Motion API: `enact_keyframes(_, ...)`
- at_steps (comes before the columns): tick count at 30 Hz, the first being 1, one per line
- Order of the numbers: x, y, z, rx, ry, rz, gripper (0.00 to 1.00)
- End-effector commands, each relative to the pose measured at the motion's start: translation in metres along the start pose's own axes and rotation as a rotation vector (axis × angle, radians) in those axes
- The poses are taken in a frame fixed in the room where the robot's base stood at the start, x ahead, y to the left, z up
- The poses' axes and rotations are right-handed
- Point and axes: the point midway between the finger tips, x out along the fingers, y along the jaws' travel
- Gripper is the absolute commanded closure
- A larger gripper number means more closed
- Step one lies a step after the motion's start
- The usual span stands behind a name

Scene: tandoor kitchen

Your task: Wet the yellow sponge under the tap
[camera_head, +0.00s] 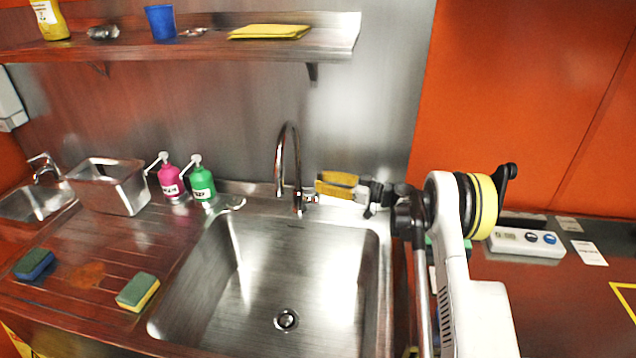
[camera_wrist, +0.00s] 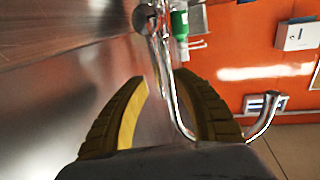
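I see no all-yellow sponge. The chrome tap (camera_head: 289,160) stands behind the sink basin (camera_head: 240,290), its spout arching upward; I see no water running. Its short side lever (camera_head: 312,198) is on the right of its base. My gripper (camera_head: 320,184) is just right of the tap, pointing left. In the wrist view my gripper (camera_wrist: 163,80) is open and empty, with chrome tap parts (camera_wrist: 171,95) showing between the fingers; contact is unclear.
Pink (camera_head: 171,183) and green (camera_head: 202,184) pump bottles and a metal container (camera_head: 108,186) stand left of the tap. A shelf (camera_head: 200,48) with a folded yellow cloth (camera_head: 269,31) hangs above. A white control box (camera_head: 525,241) lies right. The basin is empty.

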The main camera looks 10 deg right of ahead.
Motion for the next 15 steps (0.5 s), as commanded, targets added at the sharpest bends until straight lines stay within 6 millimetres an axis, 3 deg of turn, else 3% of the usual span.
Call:
enact_keyframes(5,0.015,0.000,0.000,0.000,0.000,0.000,0.68)
enact_keyframes(13,0.017,0.000,0.000,0.000,0.000,0.000,0.68)
enact_keyframes(14,0.017,0.000,0.000,0.000,0.000,0.000,0.69)
enact_keyframes(15,0.017,0.000,0.000,0.000,0.000,0.000,0.81)
